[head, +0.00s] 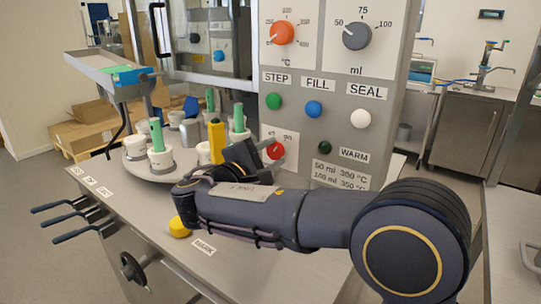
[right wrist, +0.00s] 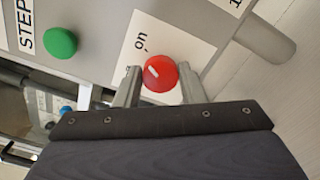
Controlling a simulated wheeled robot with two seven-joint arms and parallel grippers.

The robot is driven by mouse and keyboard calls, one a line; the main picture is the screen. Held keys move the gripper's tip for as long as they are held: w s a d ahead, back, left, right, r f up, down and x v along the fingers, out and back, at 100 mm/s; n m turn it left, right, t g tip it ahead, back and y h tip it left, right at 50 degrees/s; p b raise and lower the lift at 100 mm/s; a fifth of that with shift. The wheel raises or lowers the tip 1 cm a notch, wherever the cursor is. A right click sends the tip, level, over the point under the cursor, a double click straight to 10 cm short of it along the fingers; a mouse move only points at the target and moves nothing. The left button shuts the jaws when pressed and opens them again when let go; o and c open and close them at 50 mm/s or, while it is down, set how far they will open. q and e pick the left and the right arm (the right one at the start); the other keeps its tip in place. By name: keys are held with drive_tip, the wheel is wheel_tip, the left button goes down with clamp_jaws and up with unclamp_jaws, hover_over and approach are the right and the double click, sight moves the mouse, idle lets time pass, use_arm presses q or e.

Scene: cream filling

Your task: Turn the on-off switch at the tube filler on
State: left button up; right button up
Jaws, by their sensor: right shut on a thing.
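The on-off switch is a round red knob (head: 275,150) low on the grey front panel of the tube filler (head: 330,110). The knob shows larger in the right wrist view (right wrist: 163,76), with a short white mark on its upper left part. The word "on" is printed on the white label (right wrist: 140,42) beside it, on the mark's side. My right gripper (head: 266,150) is at the panel, shut on the knob, with one finger on each side of it in the right wrist view (right wrist: 158,84). My left gripper is not in view.
Green, blue and white buttons (head: 314,109) sit above the switch, and a small dark green one to its right. A round turntable (head: 160,176) with green and yellow tubes in white holders stands to the left. A yellow knob (head: 180,227) is near the front edge.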

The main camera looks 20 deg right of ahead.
drive_tip(key=shift+f, duration=0.1)
drive_tip(key=o, duration=1)
drive_tip(key=v, duration=0.8)
drive_tip(key=shift+p, duration=0.3)
